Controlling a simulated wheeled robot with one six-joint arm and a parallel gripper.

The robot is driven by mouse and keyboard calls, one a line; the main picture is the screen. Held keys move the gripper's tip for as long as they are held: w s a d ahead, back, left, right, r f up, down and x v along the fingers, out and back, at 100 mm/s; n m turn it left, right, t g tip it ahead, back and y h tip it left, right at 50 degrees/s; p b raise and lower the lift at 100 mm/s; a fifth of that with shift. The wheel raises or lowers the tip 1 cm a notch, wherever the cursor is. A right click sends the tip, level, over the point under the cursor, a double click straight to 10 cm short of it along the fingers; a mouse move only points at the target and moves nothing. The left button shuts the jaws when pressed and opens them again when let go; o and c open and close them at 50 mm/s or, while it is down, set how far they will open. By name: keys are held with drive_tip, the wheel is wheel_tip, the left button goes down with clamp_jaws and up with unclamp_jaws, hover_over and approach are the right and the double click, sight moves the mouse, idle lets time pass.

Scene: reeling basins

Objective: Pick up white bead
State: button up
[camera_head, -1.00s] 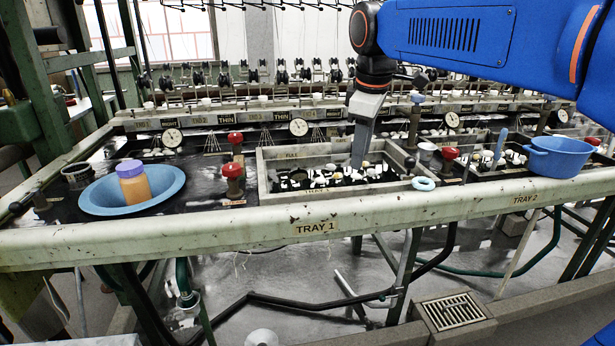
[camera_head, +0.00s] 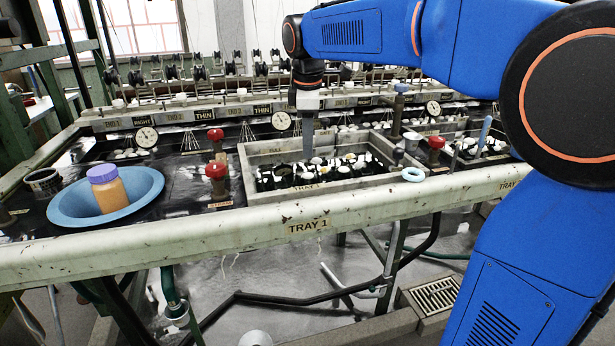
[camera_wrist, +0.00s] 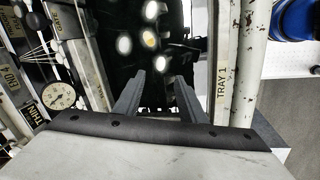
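Several small white, rounded pieces lie in the dark water of the tray 1 basin (camera_head: 345,186). I cannot tell which is the white bead, or whether they are beads or cocoons. In the wrist view, white pieces (camera_wrist: 161,64) and (camera_wrist: 124,45) lie beyond the fingertips, with a yellowish one (camera_wrist: 148,38) between them. My gripper (camera_wrist: 160,76) is open, its two grey fingers apart with nothing visible between them. In the head view, my gripper (camera_head: 308,150) points down over the back-middle of the basin; its contact with the pieces is unclear.
A blue bowl (camera_head: 145,207) holds an orange jar with a purple lid (camera_head: 108,188) at left. Red-knobbed valves (camera_head: 216,171) and (camera_head: 436,143) flank the basin. A light blue ring (camera_head: 413,174) lies on its front right corner. Gauges and reels line the back.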

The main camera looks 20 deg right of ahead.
sight(309, 174)
drive_tip(key=shift+w+d+f, duration=0.15)
drive_tip(key=shift+w+f, duration=0.1)
drive_tip(key=shift+f, duration=1.25)
drive_tip(key=shift+w+d+f, duration=0.15)
drive_tip(key=shift+w+f, duration=0.1)
drive_tip(key=shift+f, duration=1.3)
drive_tip(key=shift+w+d+f, duration=0.15)
drive_tip(key=shift+w+f, duration=0.1)
drive_tip(key=shift+f, duration=1.25)
drive_tip(key=c, duration=0.7)
